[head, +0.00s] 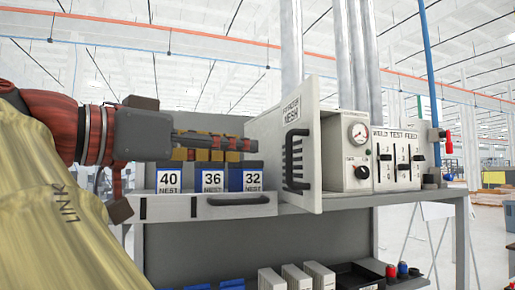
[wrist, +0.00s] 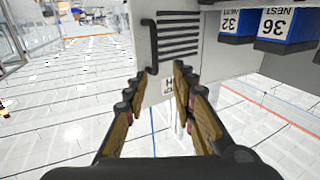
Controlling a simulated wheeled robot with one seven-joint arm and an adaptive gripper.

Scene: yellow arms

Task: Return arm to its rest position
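My gripper (head: 250,145) points right in the head view, in front of the bench shelf. Its fingers stand apart with nothing between them in the wrist view (wrist: 158,78). My arm comes in from the left, bent, with a yellow link close to the head camera. The open white slotted door (head: 303,115) with a black handle is just right of the fingertips in the head view. It also shows beyond the fingers in the wrist view (wrist: 150,30). I cannot tell whether the fingertips touch it.
Blue bins marked 40 (head: 168,182), 36 (head: 212,181) and 32 (head: 252,180) sit behind and below my gripper. A drawer front (head: 190,207) lies under them. A gauge box (head: 350,150) and lever panel (head: 398,155) stand right.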

